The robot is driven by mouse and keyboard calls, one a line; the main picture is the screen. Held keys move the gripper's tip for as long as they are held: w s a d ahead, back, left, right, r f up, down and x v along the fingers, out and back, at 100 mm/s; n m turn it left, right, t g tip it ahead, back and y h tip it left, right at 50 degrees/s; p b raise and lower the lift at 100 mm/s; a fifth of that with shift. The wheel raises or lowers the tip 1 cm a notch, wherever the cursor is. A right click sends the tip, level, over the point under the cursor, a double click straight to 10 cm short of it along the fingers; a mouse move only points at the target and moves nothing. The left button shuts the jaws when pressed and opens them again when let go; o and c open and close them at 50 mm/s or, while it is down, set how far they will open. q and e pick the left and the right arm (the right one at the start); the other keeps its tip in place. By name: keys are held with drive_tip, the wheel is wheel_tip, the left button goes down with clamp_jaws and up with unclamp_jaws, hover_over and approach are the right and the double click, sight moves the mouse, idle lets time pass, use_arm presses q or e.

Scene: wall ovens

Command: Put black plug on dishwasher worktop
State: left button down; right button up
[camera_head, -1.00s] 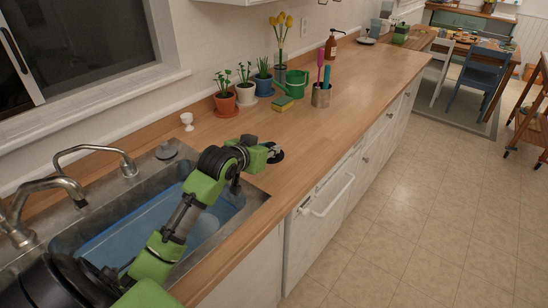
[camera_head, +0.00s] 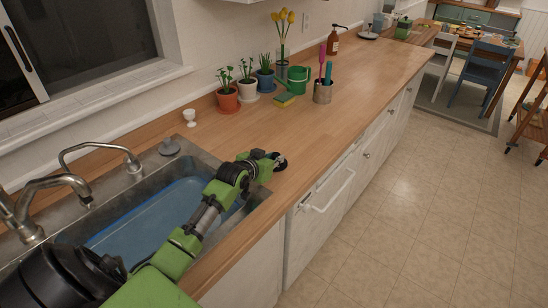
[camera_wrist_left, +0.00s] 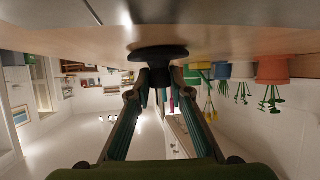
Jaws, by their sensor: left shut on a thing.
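The black plug (camera_wrist_left: 157,53) is held between the two fingertips of my left gripper (camera_wrist_left: 157,78) in the left wrist view, which is upside down. Its wide face is at the wooden surface; I cannot tell if it touches. In the head view, my left gripper (camera_head: 272,159) is over the wooden worktop (camera_head: 310,135), just right of the sink, and the dark plug (camera_head: 281,162) shows at its tip. The white dishwasher front (camera_head: 322,205) with a bar handle is below the worktop, to the right of the gripper. My right gripper is not in view.
The sink (camera_head: 130,220) with a blue basin is at the left, under my arm. A white egg cup (camera_head: 190,117), potted plants (camera_head: 228,101), a sponge (camera_head: 284,100) and a utensil holder (camera_head: 322,92) stand toward the back. The worktop right of the gripper is clear.

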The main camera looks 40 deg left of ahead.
use_arm(q)
drive_tip(key=shift+f, duration=0.2)
drive_tip(key=c, duration=1.8)
unclamp_jaws()
drive_tip(key=shift+c, duration=0.2)
drive_tip(key=shift+r, duration=0.1)
drive_tip(key=shift+r, duration=0.15)
drive_tip(key=shift+s, duration=0.35)
drive_tip(key=b+v, duration=0.1)
drive_tip(key=v, duration=0.9)
drive_tip(key=shift+r, duration=0.15)
drive_tip(key=shift+s+d+r, duration=0.15)
drive_tip(key=shift+s+r, duration=0.1)
drive_tip(key=shift+s, duration=0.25)
